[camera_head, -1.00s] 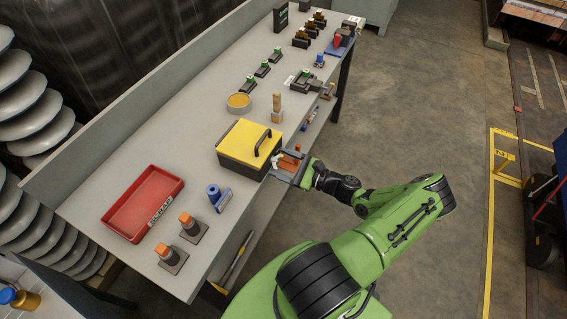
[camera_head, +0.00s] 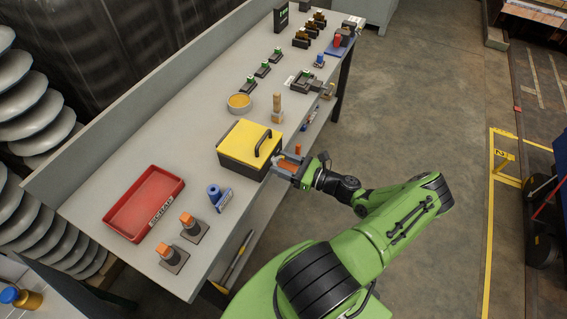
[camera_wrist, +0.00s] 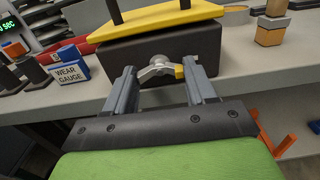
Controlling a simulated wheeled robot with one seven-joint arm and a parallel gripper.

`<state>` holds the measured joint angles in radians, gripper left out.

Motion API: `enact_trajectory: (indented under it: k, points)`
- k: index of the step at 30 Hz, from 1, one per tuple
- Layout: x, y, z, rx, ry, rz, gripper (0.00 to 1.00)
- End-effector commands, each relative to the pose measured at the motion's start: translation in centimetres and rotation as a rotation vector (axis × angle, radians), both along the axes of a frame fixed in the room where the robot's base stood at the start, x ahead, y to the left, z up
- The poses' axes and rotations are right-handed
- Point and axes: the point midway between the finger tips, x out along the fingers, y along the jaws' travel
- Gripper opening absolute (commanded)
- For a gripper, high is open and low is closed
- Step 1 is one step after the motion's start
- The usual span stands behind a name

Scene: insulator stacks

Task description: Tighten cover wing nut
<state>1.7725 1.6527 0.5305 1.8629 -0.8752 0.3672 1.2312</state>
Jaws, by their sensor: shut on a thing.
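The yellow cover (camera_head: 242,139) with its black handle sits on a dark box (camera_head: 239,162) at the bench's front edge. It also shows at the top of the wrist view (camera_wrist: 150,22). A silver wing nut (camera_wrist: 157,70) is on the near side of the dark box, just under the cover. A small yellow piece shows at its right. In the head view my gripper (camera_head: 284,164) hides the wing nut.
A blue wear gauge (camera_head: 221,196), a red scrap tray (camera_head: 145,204) and two orange-topped parts (camera_head: 189,222) stand left of the box.

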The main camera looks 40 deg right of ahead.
Motion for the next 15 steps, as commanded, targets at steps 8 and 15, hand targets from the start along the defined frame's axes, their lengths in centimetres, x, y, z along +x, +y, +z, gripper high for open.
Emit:
enact_trajectory:
  k: [8,15]
  points:
    - [-0.01,0.01,-0.02,0.001,0.0,0.0,0.8]
    - [-0.02,0.0,-0.01,-0.001,0.0,0.0,0.81]
